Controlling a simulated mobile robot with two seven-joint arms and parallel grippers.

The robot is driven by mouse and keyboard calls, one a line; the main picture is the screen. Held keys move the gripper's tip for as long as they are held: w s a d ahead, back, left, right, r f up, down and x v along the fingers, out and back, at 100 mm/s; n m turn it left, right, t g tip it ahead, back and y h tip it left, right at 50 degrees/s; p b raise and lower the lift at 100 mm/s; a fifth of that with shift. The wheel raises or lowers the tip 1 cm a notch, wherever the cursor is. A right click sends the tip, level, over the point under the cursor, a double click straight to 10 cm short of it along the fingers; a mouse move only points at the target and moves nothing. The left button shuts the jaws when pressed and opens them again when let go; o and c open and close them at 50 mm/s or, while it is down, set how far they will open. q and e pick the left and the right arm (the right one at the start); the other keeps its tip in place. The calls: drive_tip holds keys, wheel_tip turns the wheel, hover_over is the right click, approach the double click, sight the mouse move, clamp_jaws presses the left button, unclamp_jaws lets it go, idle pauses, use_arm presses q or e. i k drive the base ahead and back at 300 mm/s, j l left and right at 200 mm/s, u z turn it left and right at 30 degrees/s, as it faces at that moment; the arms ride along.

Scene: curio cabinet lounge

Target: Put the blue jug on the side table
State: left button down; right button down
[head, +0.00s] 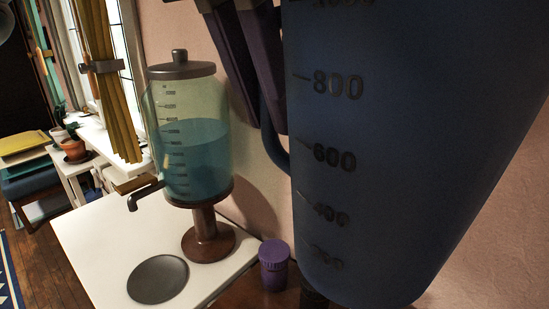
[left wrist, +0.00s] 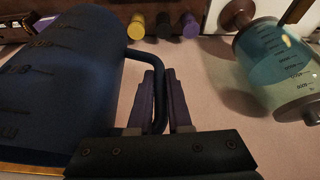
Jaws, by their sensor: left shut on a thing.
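The blue jug (head: 420,130), dark and translucent with volume marks, fills the right of the head view, very close to the camera. Its handle is on its left side. My left gripper (head: 264,122) has purple fingers and is shut on that handle. In the left wrist view the jug (left wrist: 70,85) hangs at left, and the handle runs between the fingers of the gripper (left wrist: 161,85). A white-topped table (head: 95,235) stands at lower left; I cannot tell if it is the side table. My right gripper is not in view.
A drink dispenser (head: 195,150) with blue liquid stands on the white top, beside a dark round disc (head: 158,279). A purple canister (head: 273,264) stands right of it; yellow (left wrist: 137,26) and dark (left wrist: 164,24) ones show too. A potted plant (head: 74,150) is by the window.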

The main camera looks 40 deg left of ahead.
sight(111, 224)
drive_tip(key=j, duration=1)
drive_tip(key=k+j, duration=0.1)
drive_tip(key=j, duration=0.9)
drive_tip(key=k+j, duration=0.1)
drive_tip(key=j, duration=0.9)
